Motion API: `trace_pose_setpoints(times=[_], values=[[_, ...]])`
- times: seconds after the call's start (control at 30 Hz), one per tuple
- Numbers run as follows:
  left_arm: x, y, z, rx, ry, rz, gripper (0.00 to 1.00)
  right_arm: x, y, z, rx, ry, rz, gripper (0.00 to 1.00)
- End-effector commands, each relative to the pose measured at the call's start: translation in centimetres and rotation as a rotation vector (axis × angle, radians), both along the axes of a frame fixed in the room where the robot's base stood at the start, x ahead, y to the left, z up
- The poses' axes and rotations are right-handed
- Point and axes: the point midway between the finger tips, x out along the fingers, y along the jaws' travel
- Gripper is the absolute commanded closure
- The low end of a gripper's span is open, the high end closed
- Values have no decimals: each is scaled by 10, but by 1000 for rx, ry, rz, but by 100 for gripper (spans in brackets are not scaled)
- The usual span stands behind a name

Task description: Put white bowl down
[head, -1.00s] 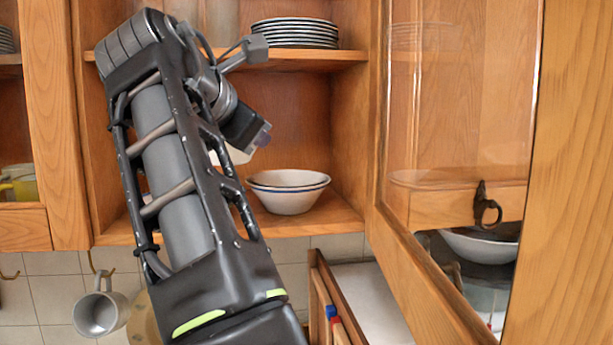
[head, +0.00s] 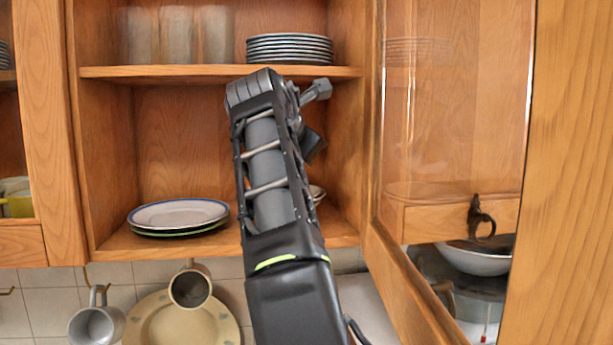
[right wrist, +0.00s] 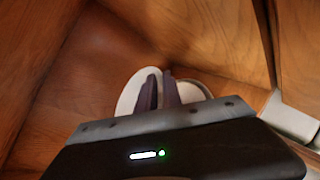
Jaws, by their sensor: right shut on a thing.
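My right gripper (right wrist: 159,92) shows in the right wrist view, its two dark fingers shut on the rim of the white bowl (right wrist: 128,96). A second pale rounded shape (right wrist: 195,90) shows just right of the fingers; I cannot tell whether it is part of the same bowl or another one. In the head view my right arm stands in front of the cabinet's lower shelf and hides the gripper. A small piece of bowl rim (head: 317,193) shows to the right of the arm. Whether the held bowl touches anything below is hidden. My left gripper is not in view.
Plates (head: 178,214) lie on the left of the lower shelf (head: 120,241). A plate stack (head: 290,48) and glasses stand on the upper shelf (head: 200,72). The open glass door (head: 455,110) bounds the right side. Mugs (head: 190,287) hang below the cabinet.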

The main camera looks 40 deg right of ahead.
Motion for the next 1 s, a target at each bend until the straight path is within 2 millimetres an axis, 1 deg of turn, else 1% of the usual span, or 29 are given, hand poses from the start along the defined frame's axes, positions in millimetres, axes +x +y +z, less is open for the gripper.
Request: trace_pose_setpoints(times=[0.23,0.63,0.77,0.8,0.87,0.93,1.0], values=[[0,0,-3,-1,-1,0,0,-1,0,-17,0,0,0,100],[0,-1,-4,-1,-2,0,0,-1,0,-20,0,-1,1,100],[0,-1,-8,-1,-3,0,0,-2,0,-33,1,-1,1,100],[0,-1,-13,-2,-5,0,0,-1,1,-42,1,1,1,100],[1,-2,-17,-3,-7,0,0,-2,1,-52,0,1,1,100],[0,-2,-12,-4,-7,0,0,-1,-2,-53,0,0,0,100],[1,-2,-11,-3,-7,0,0,-1,-3,-56,-1,-1,0,100]])
